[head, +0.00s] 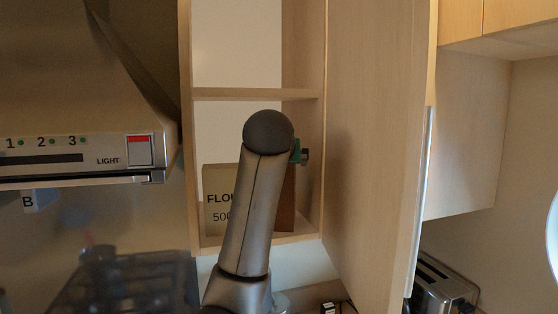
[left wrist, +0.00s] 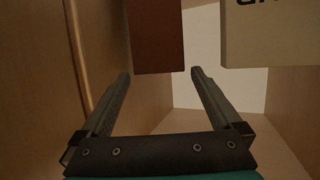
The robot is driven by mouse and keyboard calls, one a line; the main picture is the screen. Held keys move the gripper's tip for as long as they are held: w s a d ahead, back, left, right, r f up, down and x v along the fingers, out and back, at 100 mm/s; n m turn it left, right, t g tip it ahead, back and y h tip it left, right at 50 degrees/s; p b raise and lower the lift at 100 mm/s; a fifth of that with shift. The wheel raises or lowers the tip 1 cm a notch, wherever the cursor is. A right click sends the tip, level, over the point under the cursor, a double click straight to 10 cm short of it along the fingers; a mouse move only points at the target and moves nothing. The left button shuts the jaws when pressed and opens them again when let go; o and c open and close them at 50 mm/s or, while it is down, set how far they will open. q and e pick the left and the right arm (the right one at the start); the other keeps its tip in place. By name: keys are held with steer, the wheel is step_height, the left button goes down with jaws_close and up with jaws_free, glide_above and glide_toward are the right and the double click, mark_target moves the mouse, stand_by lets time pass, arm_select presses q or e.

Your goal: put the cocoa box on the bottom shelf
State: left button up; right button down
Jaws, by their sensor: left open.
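A dark reddish-brown box, which I take as the cocoa box (left wrist: 158,40), shows unlettered in the left wrist view. In the head view a brown box face (head: 288,208) shows beside the flour box in the bottom compartment, partly behind my arm. My left gripper (left wrist: 160,73) is open and empty, its fingertips on either side of the brown box's near edge in the picture. I cannot tell how far apart they are in depth. In the head view my arm hides most of this gripper. The bottom shelf (head: 303,240) is the cabinet's lower board. My right gripper is not in view.
The cream flour box (head: 213,208) stands left of the brown box; it also shows in the left wrist view (left wrist: 270,40). The middle shelf (head: 230,94) runs above. The open cabinet door (head: 375,130) bounds the right, the range hood (head: 80,110) the left. A toaster (head: 440,285) sits lower right.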

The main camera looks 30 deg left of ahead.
arm_select(q)
steer(key=b+v, duration=0.1)
steer(key=v, duration=0.6)
steer(key=shift+s+d+f, duration=0.1)
steer(key=shift+s, duration=0.05)
